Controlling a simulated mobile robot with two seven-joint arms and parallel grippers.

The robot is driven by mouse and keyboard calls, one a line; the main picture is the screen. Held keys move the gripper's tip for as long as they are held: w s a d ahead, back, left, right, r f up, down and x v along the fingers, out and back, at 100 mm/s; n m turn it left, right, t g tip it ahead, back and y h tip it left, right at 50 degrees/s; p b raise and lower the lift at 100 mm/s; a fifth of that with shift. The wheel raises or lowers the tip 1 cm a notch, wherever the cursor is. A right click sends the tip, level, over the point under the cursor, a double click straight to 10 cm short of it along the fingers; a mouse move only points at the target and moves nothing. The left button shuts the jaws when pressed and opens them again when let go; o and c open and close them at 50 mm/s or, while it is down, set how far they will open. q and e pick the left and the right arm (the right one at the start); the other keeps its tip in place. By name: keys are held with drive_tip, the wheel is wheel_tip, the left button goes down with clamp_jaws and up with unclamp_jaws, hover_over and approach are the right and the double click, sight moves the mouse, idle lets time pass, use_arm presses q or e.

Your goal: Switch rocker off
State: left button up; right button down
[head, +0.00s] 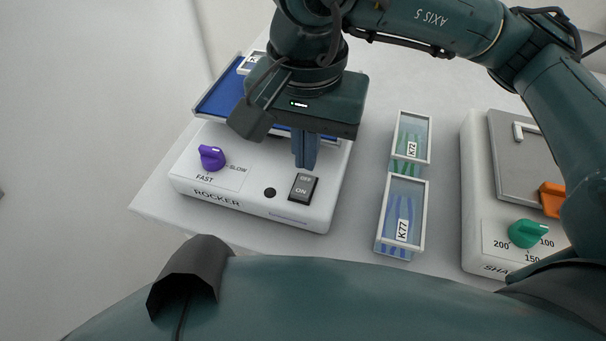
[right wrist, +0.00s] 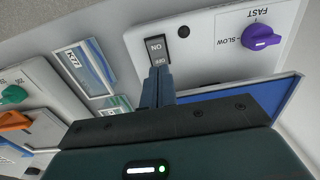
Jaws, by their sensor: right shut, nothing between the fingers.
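The white rocker (head: 250,190) stands on the table with its blue platform (head: 222,101) at the back. Its black switch (head: 303,187), marked OFF and ON, is at the front right of the panel. The switch also shows in the right wrist view (right wrist: 157,51), near the fingertips. My right gripper (head: 304,160) points down with its fingers shut and empty, just behind the OFF end of the switch. In the right wrist view, the fingertips (right wrist: 158,72) are close to the OFF end; I cannot tell whether they touch it. My left gripper is not in view.
A purple speed knob (head: 211,157) is on the rocker's left. Two clear-lidded boxes, K72 (head: 411,138) and K77 (head: 402,216), lie right of the rocker. A shaker (head: 490,222) with a green knob (head: 528,233) and orange part (head: 552,199) stands farther right.

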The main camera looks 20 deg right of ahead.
sight(306, 179)
drive_tip(key=shift+r+p, duration=0.85)
drive_tip(key=shift+r, duration=1.35)
